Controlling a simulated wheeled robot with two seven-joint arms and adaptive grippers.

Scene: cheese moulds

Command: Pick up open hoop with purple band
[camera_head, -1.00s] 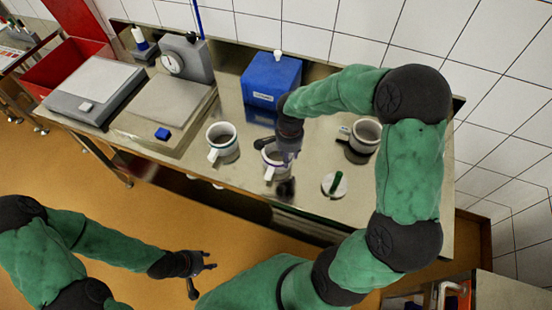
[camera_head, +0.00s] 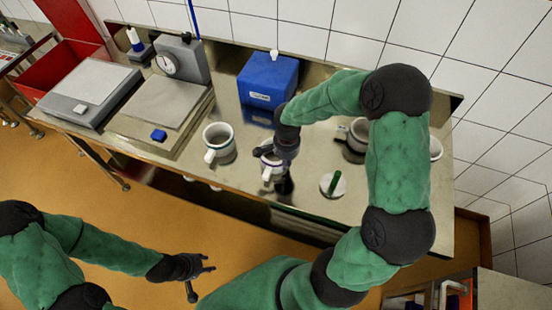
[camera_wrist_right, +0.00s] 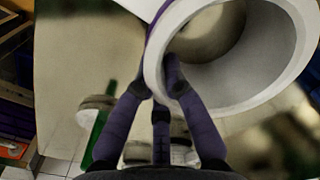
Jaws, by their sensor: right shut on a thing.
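The open hoop with the purple band (camera_head: 268,172) is a white cup-like mould above the front part of the steel table. My right gripper (camera_head: 279,154) is shut on its wall and partly covers it in the head view. In the right wrist view the hoop (camera_wrist_right: 220,95) fills the upper right, its open mouth showing. The right fingers (camera_wrist_right: 160,95) straddle its rim. I cannot tell whether its base touches the table. My left gripper (camera_head: 204,277) is open and empty, over the floor in front of the table.
A white hoop with a dark band (camera_head: 219,146) stands just left. A blue box (camera_head: 268,79) is behind. A white disc with a green handle (camera_head: 333,185) lies to the right. More hoops (camera_head: 355,138) stand beyond my right arm. Scales (camera_head: 160,105) fill the table's left.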

